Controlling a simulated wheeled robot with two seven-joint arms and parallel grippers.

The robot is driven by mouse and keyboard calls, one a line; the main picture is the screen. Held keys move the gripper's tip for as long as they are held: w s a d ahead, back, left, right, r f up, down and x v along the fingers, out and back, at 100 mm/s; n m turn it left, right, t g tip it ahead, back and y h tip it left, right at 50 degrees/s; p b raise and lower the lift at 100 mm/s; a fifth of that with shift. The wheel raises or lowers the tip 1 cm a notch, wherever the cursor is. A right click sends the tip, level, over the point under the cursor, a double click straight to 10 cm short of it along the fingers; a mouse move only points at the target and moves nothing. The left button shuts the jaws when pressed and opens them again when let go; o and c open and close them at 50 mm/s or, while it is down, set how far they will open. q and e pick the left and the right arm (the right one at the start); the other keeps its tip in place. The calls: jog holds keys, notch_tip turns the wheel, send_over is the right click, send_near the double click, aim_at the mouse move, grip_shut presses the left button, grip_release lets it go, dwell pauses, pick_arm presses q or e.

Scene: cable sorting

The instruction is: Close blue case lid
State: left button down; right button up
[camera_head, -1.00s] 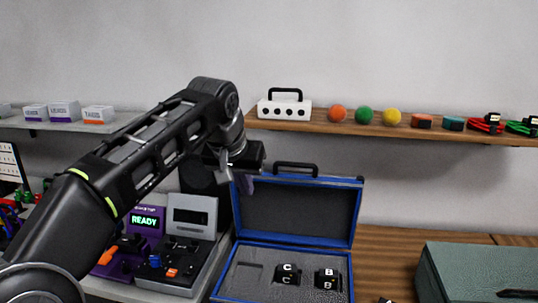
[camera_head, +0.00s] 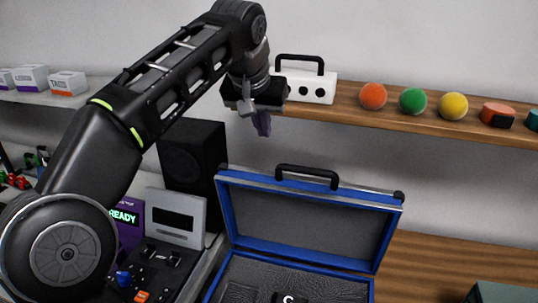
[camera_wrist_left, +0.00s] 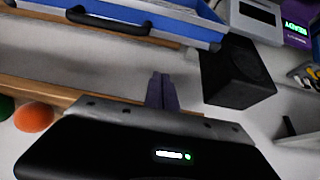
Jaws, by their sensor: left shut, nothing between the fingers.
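The blue case stands open on the wooden table, with its blue-edged lid (camera_head: 305,220) raised and a black handle (camera_head: 307,175) on the lid's top edge. The case base (camera_head: 290,262) shows only in part at the bottom of the head view, with grey foam inside. My left gripper (camera_head: 263,125) is shut and empty, above and behind the lid's left top corner, apart from it. In the left wrist view the shut fingers (camera_wrist_left: 162,90) show with the lid's edge (camera_wrist_left: 165,30) and handle (camera_wrist_left: 105,22) beyond them. My right gripper is not in view.
A wooden shelf (camera_head: 430,126) behind holds a white box (camera_head: 308,88) and colored balls close to my left gripper. A black speaker (camera_head: 190,160) and a console (camera_head: 175,215) stand left of the case. A green box (camera_head: 500,293) is at lower right.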

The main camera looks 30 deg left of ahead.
pick_arm(q)
jog(key=f, duration=0.6)
jog(key=w+f+b, duration=0.1)
jog(key=f, duration=0.2)
jog(key=shift+a, duration=0.15)
jog(key=shift+s+f, duration=0.15)
jog(key=shift+f, duration=0.05)
dwell(0.4)
